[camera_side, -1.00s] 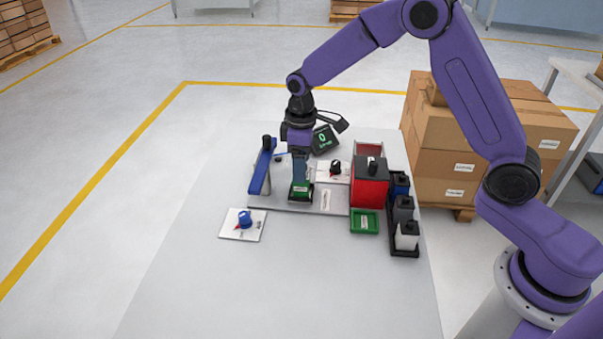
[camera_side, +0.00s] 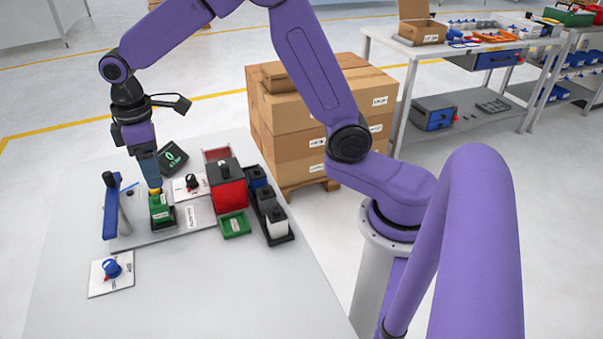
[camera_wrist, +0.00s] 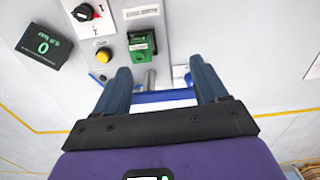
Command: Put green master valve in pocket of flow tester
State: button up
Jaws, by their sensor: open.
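The green master valve (camera_side: 160,208) is a small green block with a dark top part. It sits in the dark pocket on the grey plate of the flow tester (camera_side: 198,212); I cannot tell if it is fully seated. In the wrist view the valve (camera_wrist: 142,42) lies beyond my fingertips, untouched. My gripper (camera_side: 154,186) is just above and behind the valve. In the wrist view my gripper (camera_wrist: 160,70) is open, with nothing held between its fingers. The tester's blue lever arm (camera_side: 112,207) stands left of the valve, raised.
A yellow button (camera_wrist: 103,55), a black knob (camera_wrist: 84,12) and a display reading 0 (camera_wrist: 43,44) are close by. A blue-knobbed plate (camera_side: 111,273) lies in front.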

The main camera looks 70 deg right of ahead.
jog(key=s+d+n, duration=0.1)
jog(key=s+d, duration=0.3)
jog(key=s, duration=1.1)
jog(key=s+d+n, duration=0.2)
jog(key=s+d, duration=0.2)
jog(key=s, duration=1.1)
jog(key=shift+s+r, duration=0.15)
jog(key=shift+s, duration=0.2)
